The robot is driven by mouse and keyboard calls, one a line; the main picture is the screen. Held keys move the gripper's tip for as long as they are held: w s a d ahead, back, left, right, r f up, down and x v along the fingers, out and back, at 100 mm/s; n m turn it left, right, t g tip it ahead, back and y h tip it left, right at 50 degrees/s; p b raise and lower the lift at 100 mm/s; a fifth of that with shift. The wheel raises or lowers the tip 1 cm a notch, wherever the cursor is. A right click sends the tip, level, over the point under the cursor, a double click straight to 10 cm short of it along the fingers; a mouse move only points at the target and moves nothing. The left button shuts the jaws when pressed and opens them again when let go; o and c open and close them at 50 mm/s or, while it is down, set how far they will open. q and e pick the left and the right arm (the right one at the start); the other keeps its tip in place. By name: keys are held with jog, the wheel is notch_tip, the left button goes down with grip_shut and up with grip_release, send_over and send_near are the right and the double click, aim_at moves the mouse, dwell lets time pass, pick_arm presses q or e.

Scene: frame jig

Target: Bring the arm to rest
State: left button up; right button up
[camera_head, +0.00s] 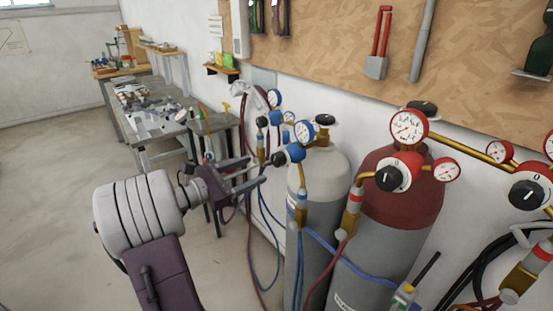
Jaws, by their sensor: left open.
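My left arm comes in from the lower left. Its gripper (254,177) is open and points right, with nothing seen between its fingers. In the picture, the fingertips lie close to the blue-knobbed regulator on the white-topped gas cylinder (322,168); I cannot tell whether they touch it. My right gripper is not in view.
A red-topped cylinder (398,196) with gauges and a black knob stands to the right. Blue and dark red hoses hang around the cylinders. A cluttered workbench (150,112) stands behind along the wall. The floor (45,190) at the left is clear.

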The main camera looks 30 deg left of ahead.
pick_arm(q)
jog(key=s+d+f+m+g+h+p, duration=0.1)
jog(key=s+d+f+m+g+p, duration=0.2)
jog(key=d+f+m+g, duration=0.45)
jog(key=s+d+f+m+g+h+p, duration=0.1)
jog(key=s+d+f+m+g+p, duration=0.2)
jog(key=d, duration=0.8)
jog(key=s+d+f+m+g+y+p, duration=0.1)
jog(key=s+f+m+g+y+p, duration=0.3)
jog(key=m, duration=1.3)
jog(key=s+g+y, duration=0.1)
jog(key=s+y, duration=0.3)
jog(key=s, duration=0.1)
jog(key=shift+s+f+y, duration=0.15)
jog(key=shift+f+y, duration=0.15)
jog(key=shift+f, duration=0.05)
